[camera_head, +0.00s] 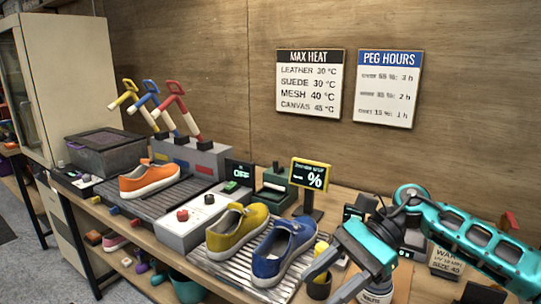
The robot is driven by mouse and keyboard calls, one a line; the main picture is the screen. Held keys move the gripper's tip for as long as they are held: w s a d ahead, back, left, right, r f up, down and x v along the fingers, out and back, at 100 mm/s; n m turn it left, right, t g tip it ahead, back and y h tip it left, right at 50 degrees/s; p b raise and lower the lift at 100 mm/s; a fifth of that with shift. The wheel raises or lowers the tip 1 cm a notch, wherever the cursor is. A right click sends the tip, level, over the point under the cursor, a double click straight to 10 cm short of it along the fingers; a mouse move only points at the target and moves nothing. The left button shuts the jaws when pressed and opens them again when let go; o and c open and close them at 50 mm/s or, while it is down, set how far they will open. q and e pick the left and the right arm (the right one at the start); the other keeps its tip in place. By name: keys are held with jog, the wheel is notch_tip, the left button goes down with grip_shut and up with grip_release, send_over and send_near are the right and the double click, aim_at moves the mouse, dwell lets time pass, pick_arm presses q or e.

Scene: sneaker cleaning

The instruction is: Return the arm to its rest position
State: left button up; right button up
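My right arm comes in from the right, with teal links. Its gripper (322,286) points down and to the left over the right part of the bench. Its two dark fingers stand apart, with nothing seen held between them. A small dark cup with yellow (319,287) shows just behind the fingers; I cannot tell whether they touch it. My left arm and gripper are not in view.
A blue shoe (284,250) and a yellow shoe (236,231) stand on a ribbed metal rack, left of the gripper. A white bottle (376,294) is close under the arm. An orange shoe (150,180) is on a dark belt. A display (310,174) stands behind.

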jog(key=s+a+m+t+y, duration=0.2)
jog(key=a+m+y, duration=0.6)
jog(key=m, duration=0.1)
jog(key=w+d+f+m+t+h, duration=0.1)
jog(key=d+f+m+t+h, duration=0.15)
jog(key=m+t, duration=0.65)
jog(key=w+d+f+m+t+h, duration=0.1)
jog(key=d+f+m+t+h, duration=0.2)
jog(key=m, duration=1.1)
jog(key=w+d+f+m+t+h, duration=0.1)
jog(key=f+m+t+h, duration=0.3)
jog(key=m+t, duration=0.55)
jog(key=s+d+f+m+g+h, duration=0.3)
jog(key=s+d+f+m+g, duration=0.1)
jog(key=s+f+m, duration=0.3)
jog(key=s+d+f+m+g+h, duration=0.3)
jog(key=s+d+f+m, duration=0.3)
jog(key=f+m, duration=0.4)
jog(key=shift+s+f+g+h, duration=0.35)
jog(key=shift+s+f+h, duration=0.1)
jog(key=shift+f+h, duration=0.15)
jog(key=shift+d, duration=0.1)
